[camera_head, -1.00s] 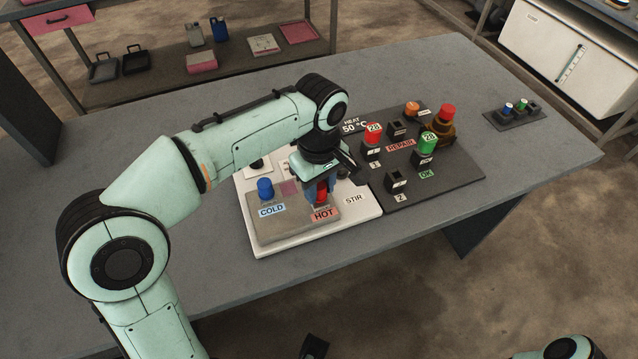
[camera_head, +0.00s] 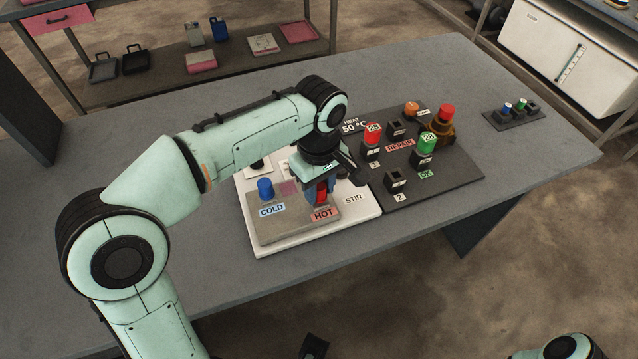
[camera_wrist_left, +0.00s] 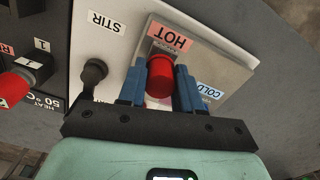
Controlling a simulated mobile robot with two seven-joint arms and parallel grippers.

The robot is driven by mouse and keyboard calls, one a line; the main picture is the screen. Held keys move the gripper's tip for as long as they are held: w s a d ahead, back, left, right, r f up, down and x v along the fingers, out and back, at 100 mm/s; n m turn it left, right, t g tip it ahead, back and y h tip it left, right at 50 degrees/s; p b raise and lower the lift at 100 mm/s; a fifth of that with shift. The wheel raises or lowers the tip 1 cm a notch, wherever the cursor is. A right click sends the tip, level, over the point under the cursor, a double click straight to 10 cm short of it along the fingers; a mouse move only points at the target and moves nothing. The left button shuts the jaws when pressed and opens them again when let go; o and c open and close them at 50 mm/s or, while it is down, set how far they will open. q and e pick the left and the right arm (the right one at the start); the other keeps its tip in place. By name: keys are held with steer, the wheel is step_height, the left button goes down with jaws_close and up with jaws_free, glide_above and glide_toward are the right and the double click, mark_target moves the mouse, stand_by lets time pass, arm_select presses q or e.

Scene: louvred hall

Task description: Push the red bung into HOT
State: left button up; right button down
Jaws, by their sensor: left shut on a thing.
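The red bung (camera_wrist_left: 160,78) is between the blue fingers of my left gripper (camera_wrist_left: 160,88), which is shut on it. In the head view my left gripper (camera_head: 321,188) is low over the front of the grey block (camera_head: 285,228), and a little of the red bung (camera_head: 321,192) shows between its fingers. The HOT label (camera_head: 324,214) is just in front; it also shows in the wrist view (camera_wrist_left: 170,38). The bung's lower end and the HOT opening are hidden, so I cannot tell how deep it sits.
A blue bung (camera_head: 265,188) stands behind the COLD label (camera_head: 271,210) on the same block. The STIR knob (camera_wrist_left: 95,72) is close to my fingers. A dark panel (camera_head: 440,184) with sockets and red and green caps is to the right. The table's front left is clear.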

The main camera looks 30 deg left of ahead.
mark_target(319, 185)
arm_select(q)
steer(key=shift+f, duration=0.4)
steer(key=shift+r, duration=0.1)
steer(key=o, duration=1.1)
steer(key=shift+r, duration=0.1)
step_height(319, 185, up, 5)
steer(key=p, duration=0.4)
steer(key=shift+p, duration=0.3)
